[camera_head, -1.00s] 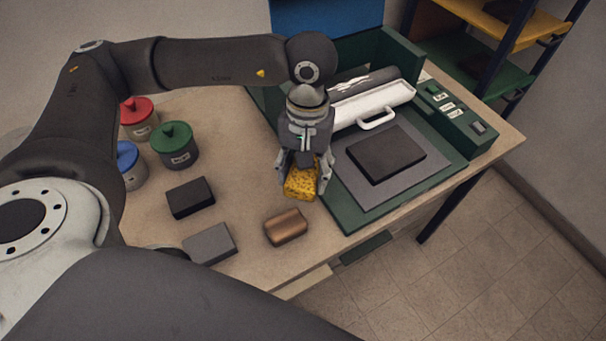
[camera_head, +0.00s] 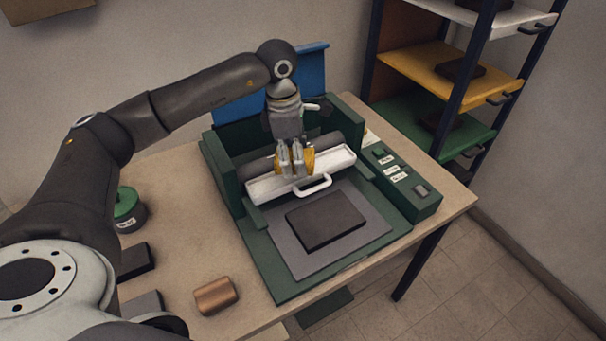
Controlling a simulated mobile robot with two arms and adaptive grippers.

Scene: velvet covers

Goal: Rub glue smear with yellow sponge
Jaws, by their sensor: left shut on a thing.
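The yellow sponge (camera_head: 309,160) is held in my left gripper (camera_head: 295,170), which is shut on it. The gripper points down over the dark roller (camera_head: 330,141) and the white bar (camera_head: 338,163) of the green machine (camera_head: 268,262). The sponge appears at the roller, just behind the bar; I cannot tell if it touches the roller. The pale glue smear does not show now; the gripper and sponge cover part of the roller. My right gripper is not in view.
A dark block (camera_head: 325,220) lies on the grey plate (camera_head: 372,226) in front of the bar. A copper-brown block (camera_head: 216,296), dark blocks and a green-lidded pot (camera_head: 128,208) stand on the table at left. A shelf rack (camera_head: 445,75) stands behind right.

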